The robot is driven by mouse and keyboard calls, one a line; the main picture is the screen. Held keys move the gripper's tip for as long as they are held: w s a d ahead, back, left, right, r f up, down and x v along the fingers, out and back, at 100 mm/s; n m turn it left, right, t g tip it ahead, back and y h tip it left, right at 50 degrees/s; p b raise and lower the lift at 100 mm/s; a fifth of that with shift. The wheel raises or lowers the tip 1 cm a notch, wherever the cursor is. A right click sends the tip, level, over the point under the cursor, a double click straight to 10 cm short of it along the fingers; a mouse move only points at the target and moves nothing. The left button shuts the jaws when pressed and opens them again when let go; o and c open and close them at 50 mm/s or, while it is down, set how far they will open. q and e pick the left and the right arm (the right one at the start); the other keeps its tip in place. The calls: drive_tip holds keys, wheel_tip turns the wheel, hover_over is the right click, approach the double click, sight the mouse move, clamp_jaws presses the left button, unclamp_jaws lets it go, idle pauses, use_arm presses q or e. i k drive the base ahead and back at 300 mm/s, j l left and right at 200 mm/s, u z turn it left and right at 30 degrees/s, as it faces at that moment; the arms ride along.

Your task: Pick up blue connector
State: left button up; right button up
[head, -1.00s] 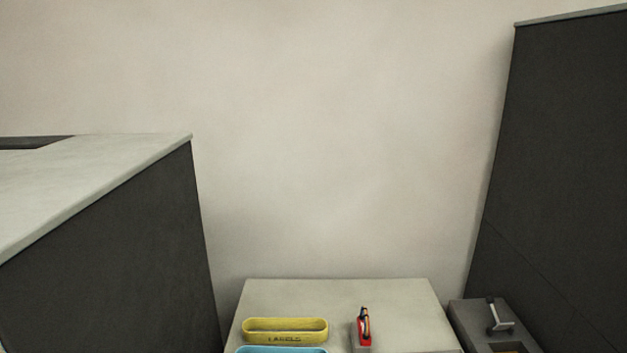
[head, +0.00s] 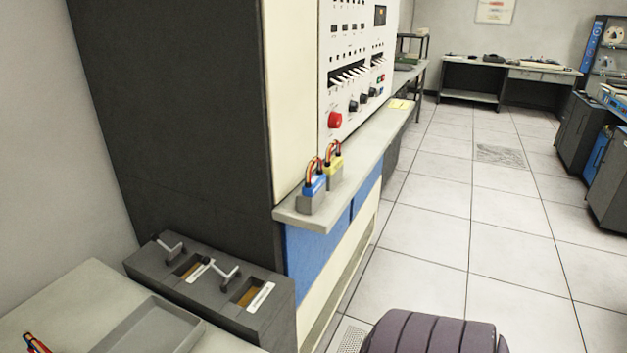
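A blue connector (head: 315,185) with looped red and orange wires on top stands upright in a grey holder (head: 312,203) at the near end of a narrow ledge on the machine. A yellow connector (head: 333,163) with similar wires stands just behind it on the same ledge. Neither of my grippers is in the head view, so nothing is seen touching the blue connector.
The ledge (head: 372,143) runs along the machine's control panel (head: 353,60). A dark unit (head: 212,283) with two levers and a grey tray (head: 150,330) are at lower left. A purple padded seat (head: 434,334) is at the bottom. The tiled floor (head: 430,200) is open to the right.

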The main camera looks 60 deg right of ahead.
sight(312, 193)
drive_tip(key=z, duration=1.9)
